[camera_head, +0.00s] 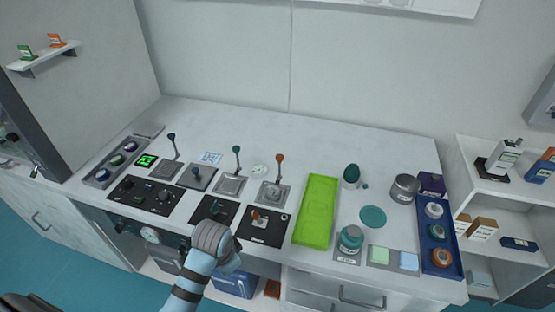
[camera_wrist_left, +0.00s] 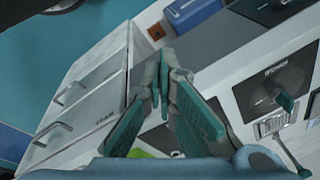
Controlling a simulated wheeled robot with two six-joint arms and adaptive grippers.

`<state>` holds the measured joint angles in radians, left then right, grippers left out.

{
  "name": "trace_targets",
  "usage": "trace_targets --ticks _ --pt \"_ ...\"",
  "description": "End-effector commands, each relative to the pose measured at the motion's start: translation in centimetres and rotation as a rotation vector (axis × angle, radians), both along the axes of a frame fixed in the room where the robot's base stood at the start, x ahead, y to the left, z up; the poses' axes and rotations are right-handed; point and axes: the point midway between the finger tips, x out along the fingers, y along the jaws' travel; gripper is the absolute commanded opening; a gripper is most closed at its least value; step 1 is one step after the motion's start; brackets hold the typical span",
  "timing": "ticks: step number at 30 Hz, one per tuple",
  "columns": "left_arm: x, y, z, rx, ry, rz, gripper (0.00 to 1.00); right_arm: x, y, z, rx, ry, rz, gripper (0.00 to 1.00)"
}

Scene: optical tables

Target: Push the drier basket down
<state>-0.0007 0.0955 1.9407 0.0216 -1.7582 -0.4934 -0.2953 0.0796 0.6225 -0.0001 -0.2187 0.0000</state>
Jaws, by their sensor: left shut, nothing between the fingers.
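My left gripper (camera_head: 214,238) is at the front edge of the counter, in front of the dark control plates. In the left wrist view its two teal fingers (camera_wrist_left: 163,78) are together, with nothing between them. I cannot tell for sure which thing is the drier basket. A blue box (camera_head: 235,285) stands below the counter, partly behind my arm; a blue box (camera_wrist_left: 191,13) also shows at the top of the left wrist view. Black plates with a small lever or knob (camera_head: 262,218) lie close to the gripper. My right gripper is not in view.
The white counter (camera_head: 300,140) carries upright levers, a green tray (camera_head: 316,210), a teal disc (camera_head: 372,216), a grey can (camera_head: 404,188) and a dark blue tray (camera_head: 440,236). White drawers (camera_head: 318,290) sit below. The back of the counter is clear.

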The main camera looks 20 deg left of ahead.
Motion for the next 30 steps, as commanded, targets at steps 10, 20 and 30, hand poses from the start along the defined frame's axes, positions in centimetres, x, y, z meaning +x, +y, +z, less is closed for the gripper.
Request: trace_targets --ticks 10,20,30 --pt "-11.4 -0.4 -2.5 -0.081 -0.125 0.369 0.00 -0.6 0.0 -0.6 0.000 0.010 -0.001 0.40" --pt "-14.0 0.8 -16.3 -0.084 -0.075 0.443 0.00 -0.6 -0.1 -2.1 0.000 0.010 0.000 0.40" --pt "-25.1 1.7 -31.9 -0.070 0.024 0.473 0.00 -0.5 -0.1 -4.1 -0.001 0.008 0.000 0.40"
